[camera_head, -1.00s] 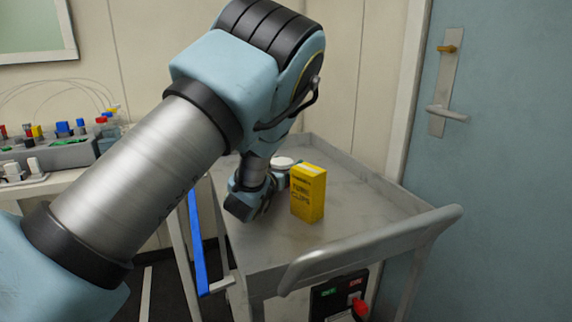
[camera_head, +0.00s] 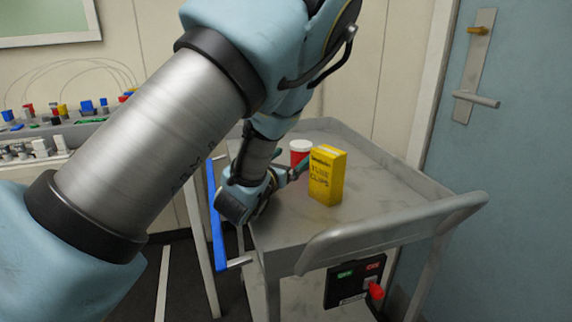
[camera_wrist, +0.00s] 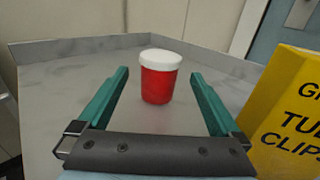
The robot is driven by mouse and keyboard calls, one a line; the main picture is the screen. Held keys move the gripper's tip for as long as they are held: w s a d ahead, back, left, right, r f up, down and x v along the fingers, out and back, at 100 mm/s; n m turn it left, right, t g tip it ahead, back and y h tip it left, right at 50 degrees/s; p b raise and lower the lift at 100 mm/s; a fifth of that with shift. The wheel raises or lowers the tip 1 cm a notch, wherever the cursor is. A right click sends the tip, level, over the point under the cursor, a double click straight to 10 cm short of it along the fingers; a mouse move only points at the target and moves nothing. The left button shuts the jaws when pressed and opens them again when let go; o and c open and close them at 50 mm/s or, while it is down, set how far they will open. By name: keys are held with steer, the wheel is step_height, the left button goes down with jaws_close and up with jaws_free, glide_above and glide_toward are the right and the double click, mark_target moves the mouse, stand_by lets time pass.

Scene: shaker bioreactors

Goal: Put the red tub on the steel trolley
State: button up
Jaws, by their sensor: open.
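The red tub (camera_head: 299,151) with a white lid stands upright on the top of the steel trolley (camera_head: 385,185), just behind the yellow box. In the wrist view the tub (camera_wrist: 159,82) stands beyond and between the tips of my gripper's (camera_wrist: 160,75) two teal fingers, with a gap on each side. My gripper (camera_head: 300,169) is open, low over the trolley top, and touches neither side of the tub. In the head view the arm and the yellow box hide part of the fingers and tub.
A yellow tube clips box (camera_head: 326,175) stands on the trolley close to the right of my gripper; it also shows in the wrist view (camera_wrist: 290,110). The trolley's handle (camera_head: 390,232) runs along the near side.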

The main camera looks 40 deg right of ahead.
steer(key=shift+v, duration=1.6)
